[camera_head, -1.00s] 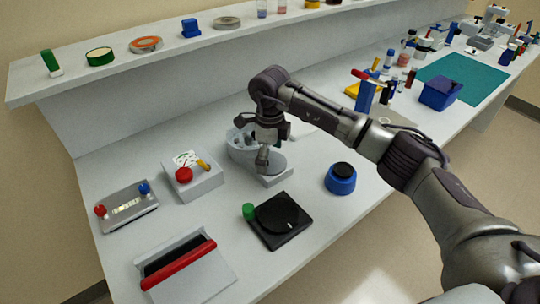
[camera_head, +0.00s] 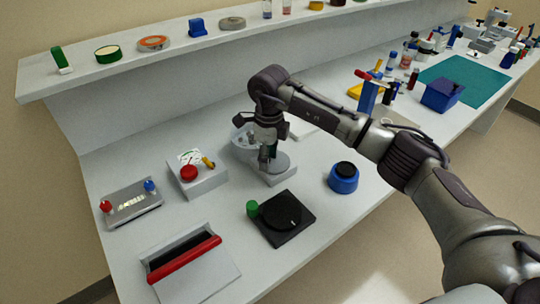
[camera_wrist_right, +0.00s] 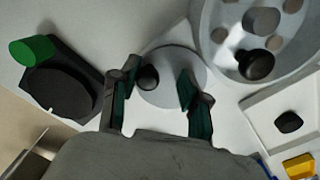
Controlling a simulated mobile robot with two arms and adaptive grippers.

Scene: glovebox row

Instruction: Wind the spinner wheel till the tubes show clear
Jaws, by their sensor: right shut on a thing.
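The spinner stands mid-bench in the head view. Its flat grey wheel (camera_head: 281,163) is at the front right of its body, and it also shows in the right wrist view (camera_wrist_right: 172,92). A black knob (camera_wrist_right: 147,78) sits on the wheel's left side. My left gripper is not in view.
A black turntable (camera_head: 281,218) with a green knob (camera_head: 252,208) lies in front. A blue pot (camera_head: 343,178) stands to the right, and a white box with a red knob (camera_head: 189,173) to the left. My right arm crosses the bench's right half.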

